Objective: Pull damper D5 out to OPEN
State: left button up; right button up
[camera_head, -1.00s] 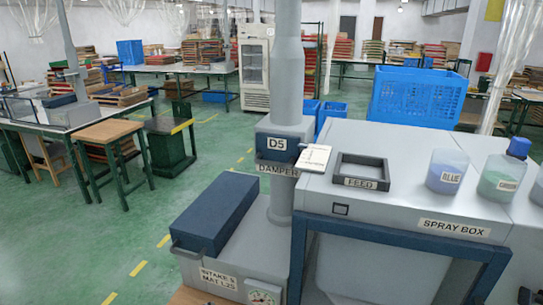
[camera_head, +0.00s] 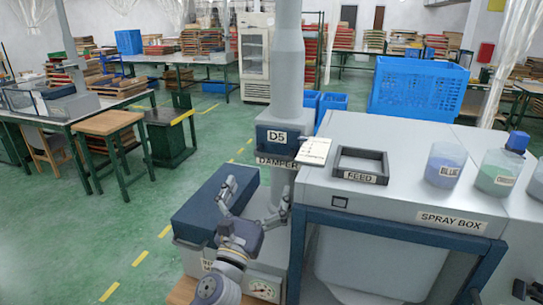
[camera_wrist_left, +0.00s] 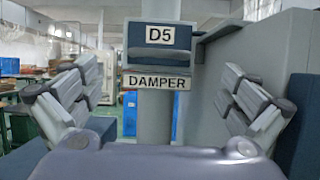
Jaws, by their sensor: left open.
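Damper D5 is a dark blue block (camera_head: 266,142) with a white D5 label on a grey vertical pipe. A DAMPER label (camera_head: 276,163) is just below it. In the left wrist view the blue D5 block (camera_wrist_left: 160,54) is straight ahead, at the top middle, with its front facing me. My left gripper (camera_head: 258,188) is open and empty, fingers spread, below and in front of the block in the head view. In the left wrist view its two fingers stand wide apart on either side of the pipe, with a gap to the block.
A white card (camera_head: 314,151) sticks out right of the block. The grey spray box (camera_head: 440,200) stands close on the right, with a black FEED frame (camera_head: 362,165) and paint jars on top. A dark blue intake box (camera_head: 205,205) is left of the pipe.

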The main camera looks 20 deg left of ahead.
aim_at(272, 157)
pick_arm(q)
jog(key=p+x, duration=0.2)
jog(key=x, duration=0.8)
jog(key=shift+f, duration=0.1)
jog(key=shift+c, duration=0.2)
